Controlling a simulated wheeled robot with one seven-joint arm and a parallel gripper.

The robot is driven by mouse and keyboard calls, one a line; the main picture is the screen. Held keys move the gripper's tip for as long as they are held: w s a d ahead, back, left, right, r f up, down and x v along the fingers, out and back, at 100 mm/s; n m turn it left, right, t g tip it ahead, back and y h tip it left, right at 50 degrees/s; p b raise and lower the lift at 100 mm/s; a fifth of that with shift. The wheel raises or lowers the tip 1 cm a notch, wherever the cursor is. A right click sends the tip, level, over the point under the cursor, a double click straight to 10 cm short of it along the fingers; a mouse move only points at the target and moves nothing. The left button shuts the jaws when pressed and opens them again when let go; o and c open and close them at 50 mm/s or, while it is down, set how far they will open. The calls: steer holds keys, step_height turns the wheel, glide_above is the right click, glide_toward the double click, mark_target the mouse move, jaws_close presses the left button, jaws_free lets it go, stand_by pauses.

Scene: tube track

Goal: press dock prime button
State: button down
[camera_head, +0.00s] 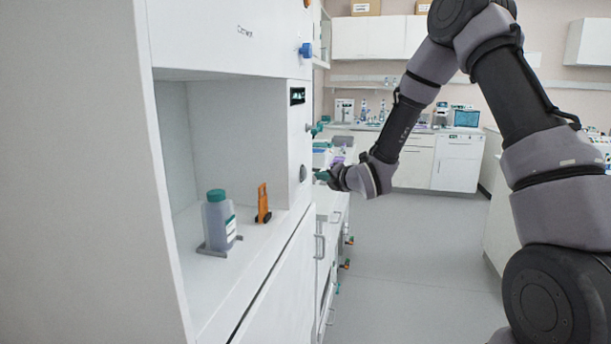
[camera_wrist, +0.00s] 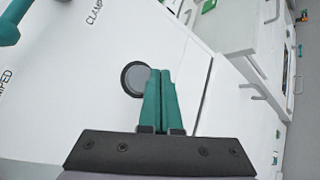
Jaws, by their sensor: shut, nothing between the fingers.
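A round dark grey button (camera_head: 303,173) sits on the white front panel of the dock cabinet, to the right of its recess. It also shows in the wrist view (camera_wrist: 134,79), with a darker rim and partly covered at its right edge by my fingers. No label naming the button can be read. My gripper (camera_head: 321,175) has teal fingers, pressed together and empty, pointing at the panel. In the wrist view the fingertips (camera_wrist: 160,71) lie just right of the button's middle. I cannot tell whether they touch it.
A bottle with a green cap (camera_head: 219,222) and an orange tool (camera_head: 263,204) stand in the recess (camera_head: 240,140). A small display (camera_head: 297,96) and a blue knob (camera_head: 306,50) sit above the button. A teal lever (camera_wrist: 10,25) is near the clamp lettering. Open floor (camera_head: 420,260) lies to the right.

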steer(key=shift+w+a, duration=0.1)
steer(key=shift+a, duration=0.55)
stand_by(1.6)
steer(key=shift+w+a, duration=0.1)
steer(key=shift+a, duration=0.3)
steer(key=shift+w+a, duration=0.1)
steer(key=shift+a, duration=0.4)
stand_by(0.6)
stand_by(0.3)
steer(key=shift+s+d, duration=0.2)
steer(key=shift+d, duration=0.7)
steer(key=shift+d, duration=0.1)
steer(key=shift+s+d, duration=0.25)
steer(key=shift+d, duration=0.95)
steer(key=shift+s+d, duration=0.25)
steer(key=shift+d, duration=0.9)
